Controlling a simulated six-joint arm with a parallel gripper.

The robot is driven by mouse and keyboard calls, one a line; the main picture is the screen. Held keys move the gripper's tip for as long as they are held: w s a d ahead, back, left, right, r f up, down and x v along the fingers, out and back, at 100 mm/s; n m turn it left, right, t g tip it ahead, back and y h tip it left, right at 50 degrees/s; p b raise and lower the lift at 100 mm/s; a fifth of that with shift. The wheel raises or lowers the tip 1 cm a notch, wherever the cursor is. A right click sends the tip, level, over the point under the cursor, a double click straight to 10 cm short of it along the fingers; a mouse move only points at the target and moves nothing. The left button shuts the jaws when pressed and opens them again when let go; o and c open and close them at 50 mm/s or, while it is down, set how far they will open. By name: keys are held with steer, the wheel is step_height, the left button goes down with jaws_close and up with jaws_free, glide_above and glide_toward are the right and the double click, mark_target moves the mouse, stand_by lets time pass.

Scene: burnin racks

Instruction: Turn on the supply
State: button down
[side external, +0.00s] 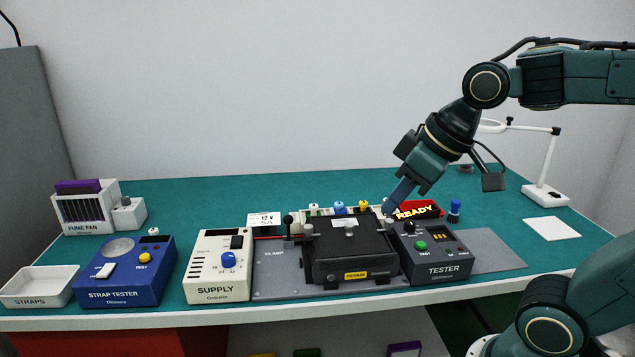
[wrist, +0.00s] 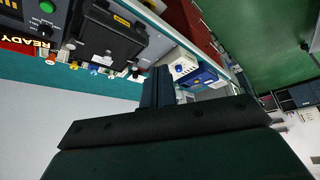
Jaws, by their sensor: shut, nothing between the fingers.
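The supply (side external: 217,266) is a cream box labelled SUPPLY at the front, left of centre in the side view. I cannot tell which way the switch is set. My gripper (side external: 391,207) is shut and empty, pointing down-left above the back of the black clamp box (side external: 350,248), well right of the supply and apart from it. In the wrist view the shut fingers (wrist: 157,85) show at centre, with the supply (wrist: 183,67) beyond them.
The tester (side external: 435,256) and the lit READY sign (side external: 418,210) stand close by my gripper. Several coloured-topped posts line the back of the clamp box. A blue strap tester (side external: 125,270), a straps tray (side external: 40,288) and a fume fan (side external: 90,208) are at left.

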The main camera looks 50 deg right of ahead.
steer(key=w+n+y, duration=0.3)
steer(key=w+n, duration=0.1)
steer(key=w, duration=1.4)
steer(key=w+d+f+n+y, duration=0.2)
steer(key=w+f, duration=0.6)
steer(key=w, duration=0.5)
steer(key=shift+w+d+f+n+y, duration=0.2)
steer(key=shift+d+f+n+y, duration=0.1)
steer(key=shift+d+y, duration=0.3)
steer(key=shift+f, duration=0.15)
glide_toward(231, 244)
steer(key=w+a, duration=0.2)
steer(key=shift+w+a, duration=0.4)
steer(key=f, duration=0.2)
steer(key=shift+a+f, duration=0.2)
steer(key=shift+f, duration=0.8)
